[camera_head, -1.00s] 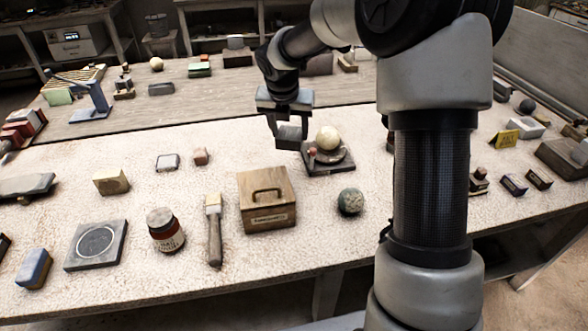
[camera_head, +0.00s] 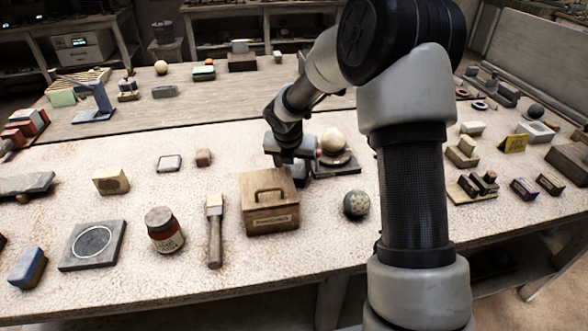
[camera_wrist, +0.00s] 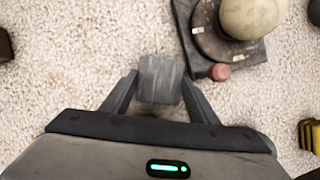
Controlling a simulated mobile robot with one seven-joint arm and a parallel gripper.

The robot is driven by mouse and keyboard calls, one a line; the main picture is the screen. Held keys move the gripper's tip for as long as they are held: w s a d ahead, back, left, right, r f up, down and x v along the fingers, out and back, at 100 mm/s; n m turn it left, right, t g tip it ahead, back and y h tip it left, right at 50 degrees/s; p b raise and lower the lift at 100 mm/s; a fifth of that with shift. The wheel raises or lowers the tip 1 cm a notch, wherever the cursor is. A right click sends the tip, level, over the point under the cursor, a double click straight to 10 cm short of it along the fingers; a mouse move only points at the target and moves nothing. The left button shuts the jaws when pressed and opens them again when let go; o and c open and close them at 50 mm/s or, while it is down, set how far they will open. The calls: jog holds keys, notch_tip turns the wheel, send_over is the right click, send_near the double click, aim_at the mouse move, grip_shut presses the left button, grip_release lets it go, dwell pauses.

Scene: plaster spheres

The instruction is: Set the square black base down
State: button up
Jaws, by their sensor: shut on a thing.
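My gripper (camera_wrist: 160,88) is shut on a small grey, square-faced block, the square black base (camera_wrist: 160,80), which sits between its two fingers in the wrist view. In the head view my gripper (camera_head: 292,160) is low over the pale table, just behind the wooden box, which hides the held base. I cannot tell whether the base touches the table. To its right, apart from it, a cream sphere (camera_head: 333,141) rests on a round disc on a dark square stand (camera_wrist: 256,53) with a reddish knob.
The wooden box (camera_head: 269,203) with a handle stands close in front of my gripper. A speckled green ball (camera_head: 356,203) lies to its right. Bare table shows around the held base.

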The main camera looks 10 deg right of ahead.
jog(key=o, duration=1.3)
